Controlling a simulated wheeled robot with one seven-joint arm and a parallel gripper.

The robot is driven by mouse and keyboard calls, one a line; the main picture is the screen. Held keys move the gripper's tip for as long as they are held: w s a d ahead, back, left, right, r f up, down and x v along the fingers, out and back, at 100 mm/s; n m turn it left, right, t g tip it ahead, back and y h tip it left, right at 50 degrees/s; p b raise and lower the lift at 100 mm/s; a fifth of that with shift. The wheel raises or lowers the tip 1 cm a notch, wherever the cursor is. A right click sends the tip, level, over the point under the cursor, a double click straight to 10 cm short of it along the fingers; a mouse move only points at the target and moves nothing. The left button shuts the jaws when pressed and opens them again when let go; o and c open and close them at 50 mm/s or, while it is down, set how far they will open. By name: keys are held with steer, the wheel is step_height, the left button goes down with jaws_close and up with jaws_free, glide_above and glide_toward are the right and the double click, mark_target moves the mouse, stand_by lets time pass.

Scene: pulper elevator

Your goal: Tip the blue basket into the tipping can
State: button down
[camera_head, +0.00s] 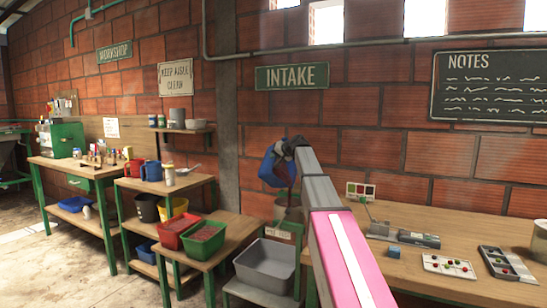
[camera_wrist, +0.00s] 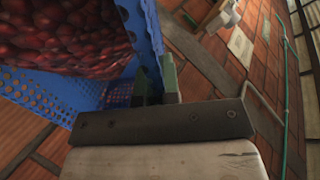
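The blue basket (camera_head: 277,168) hangs in the air left of my arm's end, under the INTAKE sign. In the wrist view its perforated blue wall (camera_wrist: 45,100) and a load of dark red cherries (camera_wrist: 65,35) fill the upper left. My gripper (camera_wrist: 158,82) has its two green fingers on either side of the basket's wall, shut on it; it also shows in the head view (camera_head: 292,146). The basket looks tilted, but its exact angle is unclear. A grey-green can (camera_head: 283,207), likely the tipping can, stands below the basket, partly hidden by my arm.
A grey tub (camera_head: 265,265) sits on a low stand in front of the can. A red bin (camera_head: 178,232) and a green bin (camera_head: 204,240) stand on a bench to the left. The wooden table (camera_head: 460,220) at right holds a small blue block (camera_head: 394,252) and trays.

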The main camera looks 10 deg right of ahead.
steer(key=shift+s+d+f+t+y, duration=0.3)
steer(key=shift+s+d+t+y, duration=0.2)
steer(key=shift+s+d+t, duration=0.3)
steer(key=shift+s, duration=0.1)
